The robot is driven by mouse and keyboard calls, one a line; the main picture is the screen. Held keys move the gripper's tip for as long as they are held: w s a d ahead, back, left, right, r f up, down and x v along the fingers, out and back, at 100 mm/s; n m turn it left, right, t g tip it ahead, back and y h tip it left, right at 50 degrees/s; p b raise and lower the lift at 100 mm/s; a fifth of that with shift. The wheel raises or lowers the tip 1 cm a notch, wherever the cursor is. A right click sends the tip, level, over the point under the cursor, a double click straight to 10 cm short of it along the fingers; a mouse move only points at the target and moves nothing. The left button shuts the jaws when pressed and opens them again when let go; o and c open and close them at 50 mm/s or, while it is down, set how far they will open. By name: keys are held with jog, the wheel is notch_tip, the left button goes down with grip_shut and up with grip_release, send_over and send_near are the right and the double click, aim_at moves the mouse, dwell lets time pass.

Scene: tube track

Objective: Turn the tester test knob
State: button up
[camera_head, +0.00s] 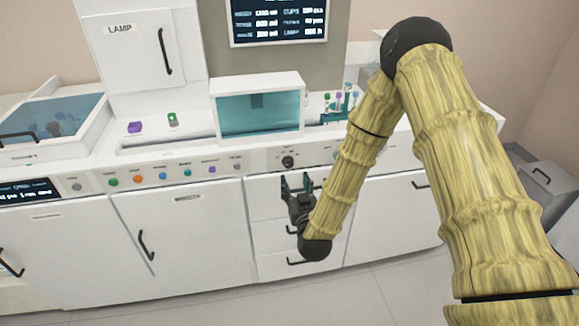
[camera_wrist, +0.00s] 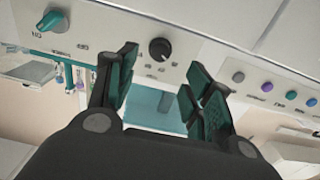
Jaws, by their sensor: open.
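A round black knob (camera_head: 287,161) sits on the white front panel below the teal-windowed tank. In the wrist view the black knob (camera_wrist: 159,49) shows between and just beyond my fingertips. A larger teal knob (camera_wrist: 50,21) is on the same panel, at the upper left of the wrist view. The small labels by the knobs are too blurred to tell which reads tester test. My gripper (camera_head: 297,183) is open and empty, just below the black knob in the head view, apart from it. Its teal-padded fingers (camera_wrist: 160,70) point towards the panel.
A row of coloured buttons (camera_head: 162,176) lies left of the black knob. Drawers and cabinet doors with black handles (camera_head: 147,246) are below. The tank (camera_head: 262,112) and a tube rack (camera_head: 338,112) stand on the counter above. The floor in front is clear.

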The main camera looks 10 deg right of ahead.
aim_at(289, 165)
jog(key=w+p, duration=0.1)
jog(key=w, duration=0.8)
jog(key=c, duration=0.9)
